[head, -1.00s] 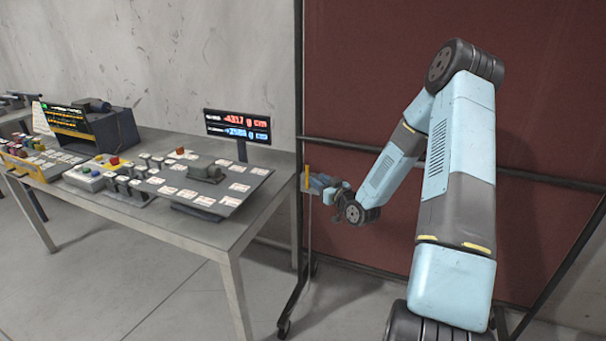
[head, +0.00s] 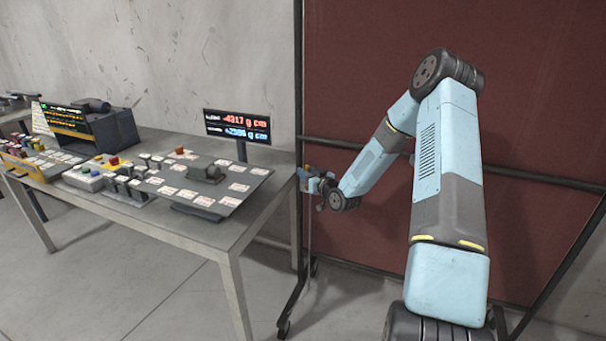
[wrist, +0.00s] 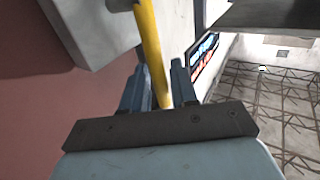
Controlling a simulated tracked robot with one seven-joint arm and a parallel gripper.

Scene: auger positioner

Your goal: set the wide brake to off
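My gripper (head: 308,181) is beside the table's right end, in front of the red panel. In the wrist view a yellow bar (wrist: 150,45) runs down between its two blue fingers (wrist: 160,82). The fingers stand apart around the bar, and I see no clear grip on it. A thin line hangs below my gripper in the head view. I cannot pick out which control is the wide brake; the labels on the sloped grey panel (head: 233,201) and nearby switches (head: 133,172) are too small to read.
A grey table (head: 215,240) carries several control boxes and a red-and-blue display (head: 238,126), also in the wrist view (wrist: 203,55). A red panel (head: 360,70) in a dark wheeled frame (head: 298,290) stands behind my arm. Floor in front is clear.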

